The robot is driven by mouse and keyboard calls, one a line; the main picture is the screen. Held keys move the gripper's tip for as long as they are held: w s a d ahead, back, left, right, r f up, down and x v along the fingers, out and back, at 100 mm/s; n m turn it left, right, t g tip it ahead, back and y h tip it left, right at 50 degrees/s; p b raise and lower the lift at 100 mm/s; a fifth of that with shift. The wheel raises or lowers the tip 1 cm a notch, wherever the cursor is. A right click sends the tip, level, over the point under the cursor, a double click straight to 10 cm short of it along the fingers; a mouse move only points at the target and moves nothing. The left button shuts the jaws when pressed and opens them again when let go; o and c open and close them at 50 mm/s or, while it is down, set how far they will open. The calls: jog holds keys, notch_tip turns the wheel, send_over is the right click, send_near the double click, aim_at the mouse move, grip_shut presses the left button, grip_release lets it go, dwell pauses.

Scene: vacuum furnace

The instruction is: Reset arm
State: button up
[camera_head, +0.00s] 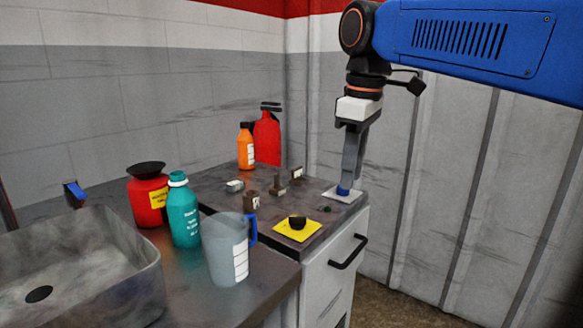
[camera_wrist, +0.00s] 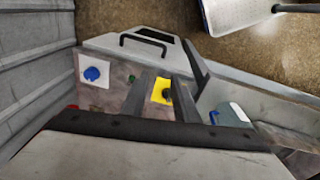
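My arm reaches in from the upper right in the head view, and my gripper (camera_head: 350,178) points down over the right end of the counter. In the wrist view my gripper (camera_wrist: 164,78) shows two fingers set apart with nothing between them; a yellow pad shows beyond the gap. In the head view the fingertips overlap a small blue item (camera_head: 342,191) on a white pad (camera_head: 333,195). In the wrist view that blue item (camera_wrist: 92,74) lies left of the fingers, clear of them.
A jug (camera_head: 226,255), teal bottle (camera_head: 184,215), red container (camera_head: 148,200), orange bottle (camera_head: 246,148) and red extinguisher-like bottle (camera_head: 268,137) stand on the counter. A sink (camera_head: 140,285) is at left; a panelled wall (camera_head: 450,180) is at right.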

jog(key=s+d+f+m+t, duration=0.1)
jog(key=s+d+f+m, duration=0.3)
jog(key=f, duration=0.5)
jog(key=s+d+f+m+t, duration=0.1)
jog(key=s+d+f+m, duration=0.3)
jog(key=s+d+f, duration=0.3)
jog(key=s+d+f+m+t, duration=0.1)
jog(key=s+d+f+m, duration=0.2)
jog(key=s+d+f, duration=0.3)
notch_tip(320, 180, down, 6)
jog(key=shift+s+r+m+t+h, duration=0.2)
jog(key=shift+m+t+h, duration=0.1)
jog(key=shift+m, duration=0.1)
